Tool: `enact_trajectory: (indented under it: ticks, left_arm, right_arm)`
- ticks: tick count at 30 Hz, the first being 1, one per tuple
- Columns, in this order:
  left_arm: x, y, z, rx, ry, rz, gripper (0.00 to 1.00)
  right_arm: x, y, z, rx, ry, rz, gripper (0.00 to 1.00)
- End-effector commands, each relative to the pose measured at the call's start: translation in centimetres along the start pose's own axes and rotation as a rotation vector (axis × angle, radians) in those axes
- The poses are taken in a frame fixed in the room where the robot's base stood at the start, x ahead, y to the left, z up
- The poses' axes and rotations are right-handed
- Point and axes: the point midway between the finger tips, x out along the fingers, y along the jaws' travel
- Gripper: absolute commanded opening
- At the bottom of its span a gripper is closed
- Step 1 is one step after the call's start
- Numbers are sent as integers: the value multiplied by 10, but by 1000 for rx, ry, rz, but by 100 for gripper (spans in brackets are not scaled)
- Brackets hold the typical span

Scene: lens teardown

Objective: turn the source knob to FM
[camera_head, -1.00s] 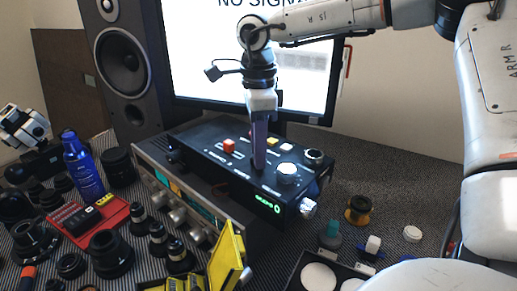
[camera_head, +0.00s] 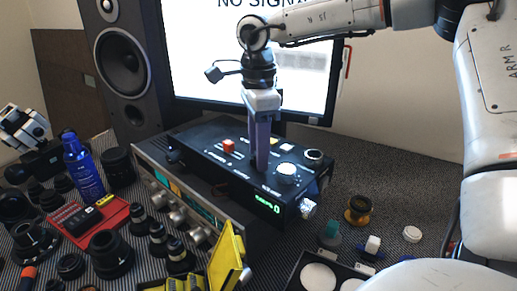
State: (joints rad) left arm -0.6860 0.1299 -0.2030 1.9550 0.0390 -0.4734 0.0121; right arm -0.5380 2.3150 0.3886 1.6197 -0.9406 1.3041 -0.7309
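A silver receiver (camera_head: 146,159) with several round front knobs (camera_head: 177,216) and a lit dial stands mid-table. A black control box (camera_head: 215,138) sits on it, with a white-topped knob (camera_head: 287,170), a dark knob (camera_head: 313,156), a silver end knob (camera_head: 307,209) and a green display (camera_head: 267,203). Labels are too small to read, so I cannot tell which knob is the source knob or its setting. My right gripper (camera_head: 262,168) points down over the box top, left of the white-topped knob. Its fingers are seen edge-on and appear empty; their gap is hidden.
A monitor (camera_head: 300,65) and a speaker (camera_head: 122,60) stand behind. A blue bottle (camera_head: 83,165), a red tray (camera_head: 75,215) and several lens parts crowd the left. A yellow part (camera_head: 226,258) stands in front. A black tray (camera_head: 300,266) lies front right.

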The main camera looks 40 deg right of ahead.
Motion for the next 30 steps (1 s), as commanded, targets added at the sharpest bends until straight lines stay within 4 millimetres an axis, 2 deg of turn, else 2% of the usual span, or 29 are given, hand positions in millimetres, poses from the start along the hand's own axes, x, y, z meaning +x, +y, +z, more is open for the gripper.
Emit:
enact_trajectory:
  ticks: [8,21,25,30]
  left_arm:
    - [0,0,0,0,-1,1,31]
    - [-2,1,-2,-1,0,1,31]
    - [-3,1,-2,-2,0,1,31]
    - [-3,0,-2,-2,0,1,31]
  right_arm:
    - [-7,0,1,1,-2,-2,42]
    - [-85,0,0,1,0,-3,42]
    - [-99,0,0,1,-1,-1,42]
    - [-104,0,0,1,-1,0,42]
